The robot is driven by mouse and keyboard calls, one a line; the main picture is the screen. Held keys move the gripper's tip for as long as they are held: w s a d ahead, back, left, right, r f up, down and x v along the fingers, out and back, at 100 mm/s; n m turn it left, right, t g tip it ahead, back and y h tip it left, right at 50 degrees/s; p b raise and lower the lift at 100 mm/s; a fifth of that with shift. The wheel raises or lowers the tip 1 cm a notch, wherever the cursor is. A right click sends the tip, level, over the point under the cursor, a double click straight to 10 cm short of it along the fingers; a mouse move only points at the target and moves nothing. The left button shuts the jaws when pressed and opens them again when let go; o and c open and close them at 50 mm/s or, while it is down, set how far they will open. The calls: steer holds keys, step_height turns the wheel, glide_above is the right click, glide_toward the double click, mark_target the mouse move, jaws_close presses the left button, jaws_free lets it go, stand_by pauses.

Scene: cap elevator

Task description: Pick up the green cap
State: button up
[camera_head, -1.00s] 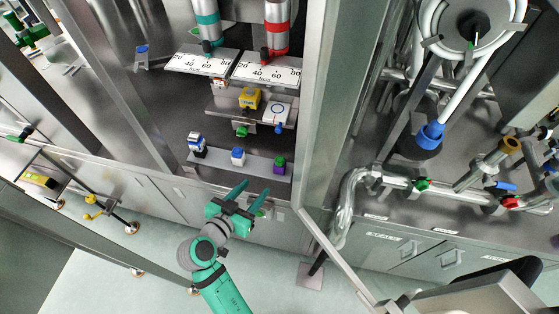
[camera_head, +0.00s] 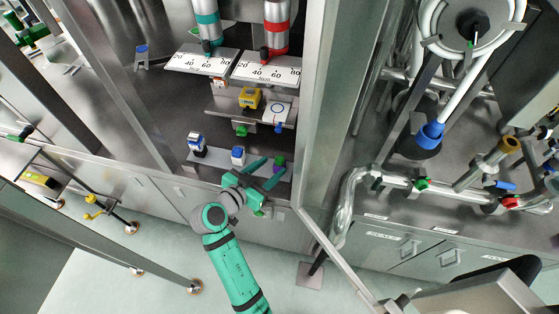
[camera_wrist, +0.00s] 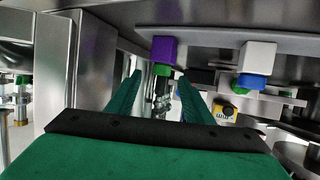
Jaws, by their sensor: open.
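The green cap (camera_wrist: 162,70) sits on a purple block (camera_wrist: 164,49), which is fixed to the shelf; the wrist view appears upside down. In the head view this capped block (camera_head: 280,161) is at the right end of the low shelf, partly covered by a finger. My gripper (camera_head: 267,172) is open beside it, with nothing held. In the wrist view the cap shows between the two teal fingers of my gripper (camera_wrist: 161,82), near their tips. Whether they touch it cannot be told.
A white block with a blue cap (camera_head: 238,156) stands to the left on the same shelf (camera_head: 215,162). Another blue-and-white item (camera_head: 196,143) is farther left. A yellow box (camera_head: 250,97) is above. A metal cabinet post (camera_head: 315,130) stands to the right.

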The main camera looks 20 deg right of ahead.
mark_target(279, 159)
steer(key=x, duration=0.4)
steer(key=shift+r, duration=0.2)
steer(key=shift+w+a, duration=0.1)
steer(key=shift+a, duration=0.05)
steer(key=c, duration=1.1)
steer(key=shift+w+a+r, duration=0.15)
steer(key=shift+a+r, duration=0.05)
steer(key=shift+r, duration=0.3)
step_height(279, 159, up, 6)
steer(key=w+a, duration=0.3)
steer(key=a, duration=0.2)
steer(key=w+a, duration=0.4)
steer(key=a, duration=0.1)
steer(key=w+a, duration=0.4)
steer(key=a, duration=0.2)
